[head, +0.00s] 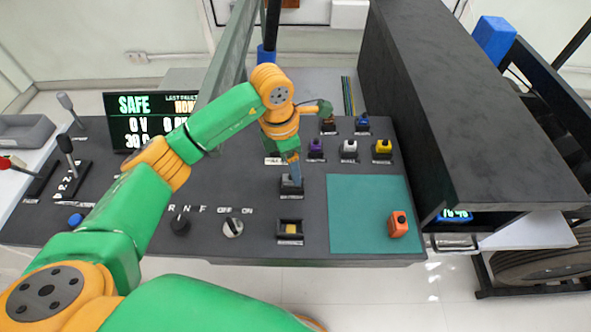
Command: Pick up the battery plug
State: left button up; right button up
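An orange block-shaped plug (398,225) with a dark mark on it rests near the right edge of the teal mat (350,215); I take it for the battery plug, but no label on it is readable. My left arm reaches in from the lower left across the console. My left gripper (292,172) points down over a dark socket (291,187) just left of the mat, apart from the orange plug. Its fingers are too small and overlapped to show whether they are open or hold anything. My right gripper is not in view.
Purple (316,148), white (348,150) and yellow (382,149) connectors stand behind the mat, with a blue one (362,123) further back. A dark slanted panel (460,110) rises on the right. A screen (150,120) reads SAFE. Most of the mat is clear.

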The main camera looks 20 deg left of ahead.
pick_arm(q)
jog(key=f, duration=0.1)
jog(key=f+p, duration=0.1)
jog(key=f, duration=0.2)
jog(key=shift+s+d, duration=0.2)
jog(key=shift+s, duration=0.05)
jog(key=shift+w+f, duration=0.3)
jog(key=shift+f, duration=0.05)
jog(key=shift+s, duration=0.1)
grip_shut()
jog(key=shift+r, duration=0.1)
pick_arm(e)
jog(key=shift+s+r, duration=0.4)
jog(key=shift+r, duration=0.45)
